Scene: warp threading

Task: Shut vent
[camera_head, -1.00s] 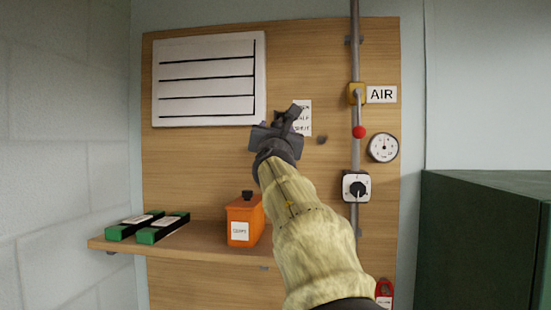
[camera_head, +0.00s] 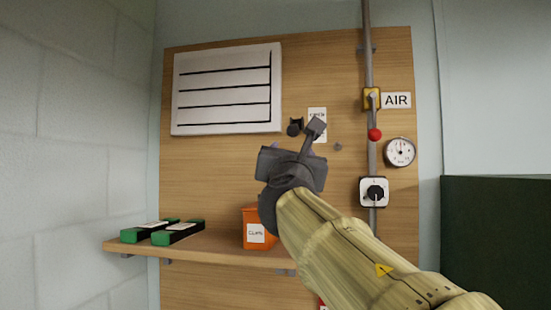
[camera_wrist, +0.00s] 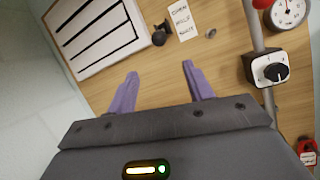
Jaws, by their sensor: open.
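The white vent (camera_head: 226,97) is at the upper left of the wooden board, with several dark horizontal slots showing. It also shows in the wrist view (camera_wrist: 100,40). A black knob (camera_head: 295,127) sits just right of the vent's lower corner. In the wrist view the knob (camera_wrist: 160,37) is beside a white label (camera_wrist: 183,20); its small lettering is hard to read. My gripper (camera_head: 296,142) is open and empty, in front of the board and below the knob in the picture. In the wrist view its fingers (camera_wrist: 159,72) are spread, with the knob beyond them.
A shelf (camera_head: 205,246) holds green boxes (camera_head: 176,232) and an orange container (camera_head: 256,232), partly behind my arm. A pipe (camera_head: 369,150) with a yellow valve, red ball, gauge (camera_head: 400,152) and black dial (camera_head: 374,192) runs at right. A green cabinet (camera_head: 495,240) stands far right.

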